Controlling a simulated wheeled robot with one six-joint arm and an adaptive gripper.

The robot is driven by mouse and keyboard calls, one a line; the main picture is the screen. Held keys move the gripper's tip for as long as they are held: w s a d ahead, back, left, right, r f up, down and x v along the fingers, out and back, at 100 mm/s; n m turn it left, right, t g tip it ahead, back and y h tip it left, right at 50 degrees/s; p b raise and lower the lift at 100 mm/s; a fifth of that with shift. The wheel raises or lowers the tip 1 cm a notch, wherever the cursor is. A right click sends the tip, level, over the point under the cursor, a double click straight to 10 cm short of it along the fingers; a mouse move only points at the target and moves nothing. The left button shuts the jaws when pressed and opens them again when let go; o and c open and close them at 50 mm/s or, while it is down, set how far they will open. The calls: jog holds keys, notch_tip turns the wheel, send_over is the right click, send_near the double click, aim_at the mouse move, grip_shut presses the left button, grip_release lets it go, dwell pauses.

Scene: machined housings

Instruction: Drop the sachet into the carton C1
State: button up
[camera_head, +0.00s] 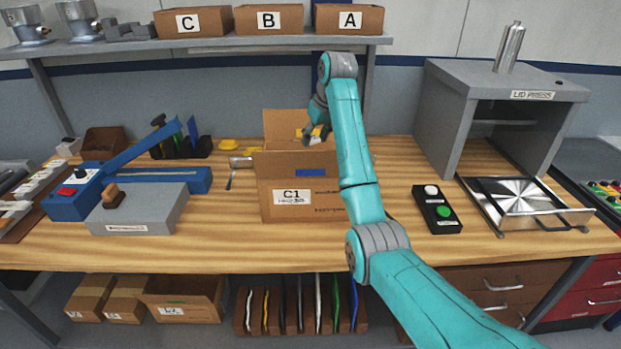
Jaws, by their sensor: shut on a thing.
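The carton C1 (312,191) is an open brown cardboard box with a raised back flap, standing on the wooden bench in the middle. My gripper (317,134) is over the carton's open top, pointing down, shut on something. A small pale patch at its fingertips looks like the sachet (311,141); it is too small and too covered to make out clearly. My arm hides the carton's right side. The carton's inside is mostly hidden by its front wall.
A blue lever press (77,203) and grey block (138,209) stand left of the carton. A black button box (437,209) and the grey lid press (455,85) stand to the right. Bins C, B and A line the shelf (230,46) above. The bench front is clear.

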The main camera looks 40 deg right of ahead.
jog(key=shift+f, duration=0.35)
jog(key=o, duration=1)
jog(key=shift+a+r, duration=0.1)
